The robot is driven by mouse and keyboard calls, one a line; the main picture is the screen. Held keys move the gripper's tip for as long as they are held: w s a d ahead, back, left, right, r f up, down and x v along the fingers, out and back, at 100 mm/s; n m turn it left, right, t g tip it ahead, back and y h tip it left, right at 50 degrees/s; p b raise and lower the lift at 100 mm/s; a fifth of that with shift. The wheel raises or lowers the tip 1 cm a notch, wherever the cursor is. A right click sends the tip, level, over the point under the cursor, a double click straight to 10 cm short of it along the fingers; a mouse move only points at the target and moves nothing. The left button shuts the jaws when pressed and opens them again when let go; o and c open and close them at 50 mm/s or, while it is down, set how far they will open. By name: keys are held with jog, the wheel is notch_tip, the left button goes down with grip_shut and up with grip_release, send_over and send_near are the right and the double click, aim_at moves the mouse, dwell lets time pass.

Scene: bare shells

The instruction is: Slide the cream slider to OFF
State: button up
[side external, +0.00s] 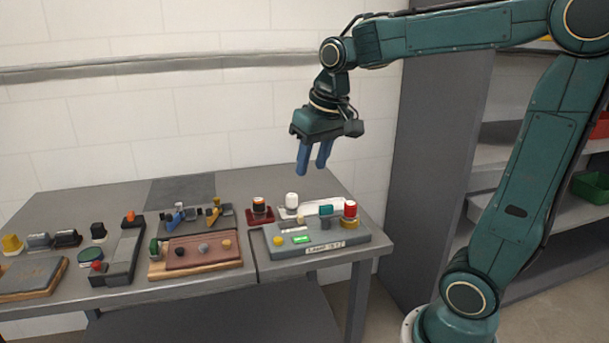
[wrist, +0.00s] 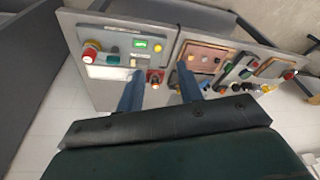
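The grey control panel (side external: 352,248) lies at the right end of the table. A small cream piece (side external: 299,219), which looks like the cream slider, is among its controls, behind the lit green display (side external: 301,240). Its setting and any OFF mark are too small to read. My gripper (side external: 311,169) hangs above the panel's back part, well clear of it, with its two blue fingers apart and nothing between them.
A wooden board (side external: 205,250) and several other controls fill the table's left.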

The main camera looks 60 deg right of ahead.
jog(key=w+d+f+m+g, duration=0.2)
jog(key=w+d+f+m, duration=0.15)
jog(key=w+d, duration=0.5)
jog(key=m+g, duration=0.1)
jog(key=m, duration=0.1)
send_over(300, 215)
notch_tip(300, 215, down, 8)
jog(key=shift+s+r+n+y, duration=0.15)
jog(key=shift+n+y, duration=0.1)
jog(key=shift+y, duration=0.15)
notch_tip(300, 215, down, 14)
jog(key=shift+r, duration=0.1)
jog(key=shift+a, duration=0.1)
grip_shut()
